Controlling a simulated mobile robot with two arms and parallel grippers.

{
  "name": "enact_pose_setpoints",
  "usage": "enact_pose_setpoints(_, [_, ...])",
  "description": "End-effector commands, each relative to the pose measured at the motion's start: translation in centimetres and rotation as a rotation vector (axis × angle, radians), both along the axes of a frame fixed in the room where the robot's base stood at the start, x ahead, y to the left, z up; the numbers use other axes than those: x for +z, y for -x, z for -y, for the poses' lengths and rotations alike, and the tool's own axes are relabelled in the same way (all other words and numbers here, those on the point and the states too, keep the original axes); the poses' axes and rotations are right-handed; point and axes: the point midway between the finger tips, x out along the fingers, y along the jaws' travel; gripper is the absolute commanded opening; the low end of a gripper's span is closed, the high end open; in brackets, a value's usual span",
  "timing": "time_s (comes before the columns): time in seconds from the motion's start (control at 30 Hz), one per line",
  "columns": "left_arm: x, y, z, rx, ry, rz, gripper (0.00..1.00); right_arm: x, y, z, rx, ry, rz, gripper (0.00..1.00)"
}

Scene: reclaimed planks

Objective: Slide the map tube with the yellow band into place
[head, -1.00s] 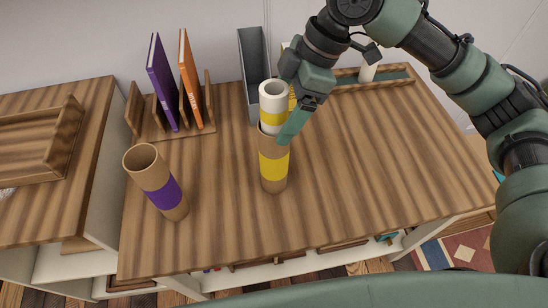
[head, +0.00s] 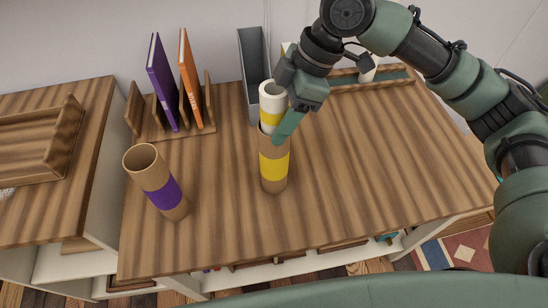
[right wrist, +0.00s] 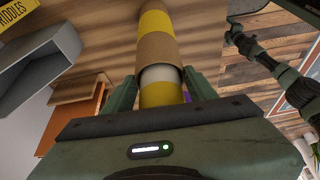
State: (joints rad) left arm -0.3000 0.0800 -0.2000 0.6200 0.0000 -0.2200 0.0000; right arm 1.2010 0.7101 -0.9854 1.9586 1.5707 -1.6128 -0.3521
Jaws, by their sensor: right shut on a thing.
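The white map tube (head: 271,88) with a yellow band stands almost upright. Its lower end is in the mouth of a brown cardboard tube (head: 274,184) with a yellow band, and its upper part shows above the rim. My right gripper (head: 284,128) is shut on the white tube from the right, its fingers close to the brown rim. In the right wrist view the fingers flank the map tube (right wrist: 163,92), and its white part goes into the brown tube's mouth (right wrist: 157,48). How deep it sits is hidden. My left gripper is not in view.
A brown tube with a purple band (head: 163,193) stands to the left. Behind are a wooden rack (head: 170,135) with a purple book (head: 161,80) and an orange book (head: 190,80), a grey file holder (head: 252,60) and a long tray (head: 400,82). The tabletop's right side is clear.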

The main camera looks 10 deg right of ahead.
Motion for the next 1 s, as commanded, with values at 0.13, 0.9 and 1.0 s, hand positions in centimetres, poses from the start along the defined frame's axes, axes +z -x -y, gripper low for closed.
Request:
enact_pose_setpoints(0.13, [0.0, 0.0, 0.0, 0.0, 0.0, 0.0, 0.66, 0.0, 0.0, 0.0, 0.0, -0.001, 0.001, 0.16])
enact_pose_setpoints(0.9, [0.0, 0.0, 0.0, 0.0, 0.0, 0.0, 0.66, 0.1, -3.0, -4.0, 0.001, -0.002, 0.001, 0.16])
enact_pose_setpoints(1.0, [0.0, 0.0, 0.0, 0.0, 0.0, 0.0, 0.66, 0.1, -3.4, -4.6, 0.001, -0.001, 0.001, 0.16])
